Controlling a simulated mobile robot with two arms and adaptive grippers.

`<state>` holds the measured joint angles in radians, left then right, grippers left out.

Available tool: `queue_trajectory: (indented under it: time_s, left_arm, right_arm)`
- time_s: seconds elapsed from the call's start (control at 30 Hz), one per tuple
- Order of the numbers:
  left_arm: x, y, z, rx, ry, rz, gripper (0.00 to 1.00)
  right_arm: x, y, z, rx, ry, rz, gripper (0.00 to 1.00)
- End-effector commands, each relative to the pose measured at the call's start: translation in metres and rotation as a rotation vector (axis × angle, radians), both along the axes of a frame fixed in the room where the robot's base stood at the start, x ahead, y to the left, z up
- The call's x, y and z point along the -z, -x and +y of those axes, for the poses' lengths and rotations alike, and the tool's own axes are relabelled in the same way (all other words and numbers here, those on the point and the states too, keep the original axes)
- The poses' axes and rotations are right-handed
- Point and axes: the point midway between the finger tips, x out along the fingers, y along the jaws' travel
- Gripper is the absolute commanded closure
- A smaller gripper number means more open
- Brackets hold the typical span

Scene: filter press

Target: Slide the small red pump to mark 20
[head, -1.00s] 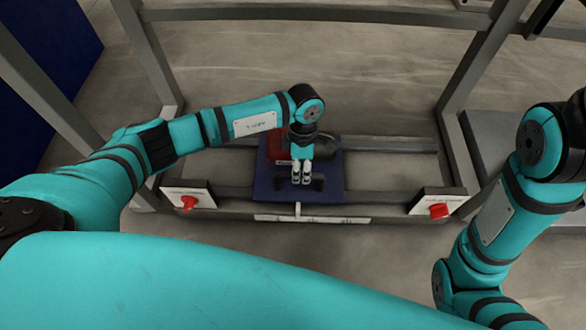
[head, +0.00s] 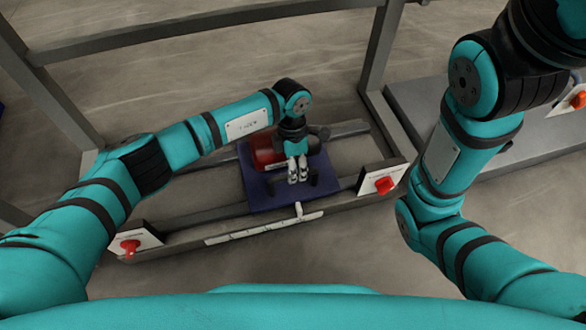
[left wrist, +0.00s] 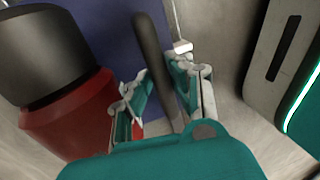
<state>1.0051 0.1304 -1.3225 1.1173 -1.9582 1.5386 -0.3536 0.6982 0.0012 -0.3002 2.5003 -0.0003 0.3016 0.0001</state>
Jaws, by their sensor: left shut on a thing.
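The small red pump (head: 263,149) sits on a dark blue plate (head: 262,196) that rides on two grey rails. A white pointer (head: 298,209) at the plate's front edge stands over the right part of a pale scale strip (head: 240,234); its numbers are too small to read. My left gripper (head: 299,177) is shut on the dark handle bar at the front of the plate. In the left wrist view the dark bar (left wrist: 153,60) runs between the fingers, with the red pump (left wrist: 75,118) to their left. My right gripper is out of view.
Red knobs on white plates stand at the left end (head: 130,246) and right end (head: 385,185) of the front rail (head: 190,216). Grey frame posts (head: 383,45) rise beside the rails. Bare rail shows on both sides of the plate.

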Motion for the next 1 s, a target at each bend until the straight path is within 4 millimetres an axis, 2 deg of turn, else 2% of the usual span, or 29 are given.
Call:
queue_trajectory:
  time_s: [0.07, 0.1, 0.27, 0.53, 0.67, 0.77, 1.0]
  left_arm:
    - [-0.003, -0.002, -0.006, 0.0, 0.016, -0.012, 1.0]
    - [-0.003, -0.002, -0.006, 0.0, 0.016, -0.012, 0.8]
    - [-0.002, -0.002, -0.005, 0.0, 0.012, -0.01, 0.59]
    - [-0.002, -0.001, -0.003, 0.0, 0.009, -0.007, 0.58]
    - [-0.01, -0.004, -0.002, 0.0, 0.008, -0.01, 0.58]
    - [-0.026, -0.007, -0.002, 0.001, 0.009, -0.011, 0.58]
    - [-0.077, -0.017, 0.001, 0.001, 0.008, -0.012, 0.58]
  right_arm:
    - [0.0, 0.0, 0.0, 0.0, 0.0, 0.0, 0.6]
    - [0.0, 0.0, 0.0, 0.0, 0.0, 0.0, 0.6]
    - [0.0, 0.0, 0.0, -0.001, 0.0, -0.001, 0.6]
    - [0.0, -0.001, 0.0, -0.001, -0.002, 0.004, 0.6]
    - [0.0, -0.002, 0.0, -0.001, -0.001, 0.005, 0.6]
    - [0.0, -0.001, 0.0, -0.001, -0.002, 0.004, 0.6]
    - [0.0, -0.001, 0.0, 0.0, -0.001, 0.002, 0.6]
